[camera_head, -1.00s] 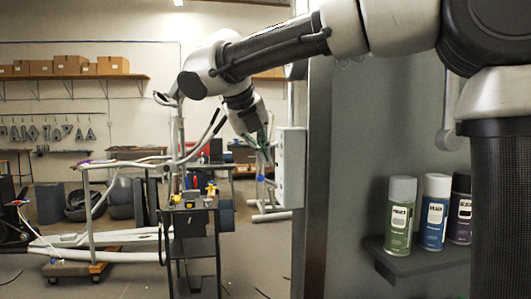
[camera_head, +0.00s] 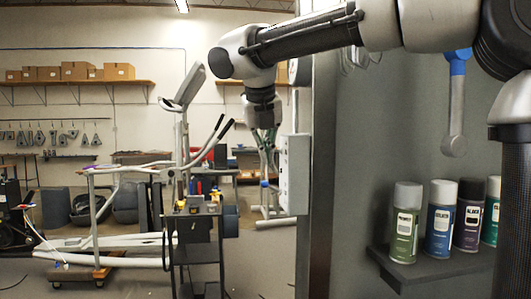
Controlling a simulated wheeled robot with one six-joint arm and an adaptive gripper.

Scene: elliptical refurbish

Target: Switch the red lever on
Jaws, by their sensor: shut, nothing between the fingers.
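No red lever can be made out for certain. A light grey wall box (camera_head: 296,175) is mounted on the edge of the dark grey partition and is seen nearly edge-on, so its front is mostly hidden. My gripper (camera_head: 268,152) hangs down from the arm just left of the box, in the upper middle of the picture. Its fingers are shut and hold nothing. Whether they touch the box cannot be told.
A cart (camera_head: 196,212) with tools stands left of the box, before an elliptical machine frame (camera_head: 110,241). Several spray cans (camera_head: 405,222) stand on a small shelf (camera_head: 440,268) at right. A wall shelf (camera_head: 120,82) holds cardboard boxes. Open floor shows between cart and partition.

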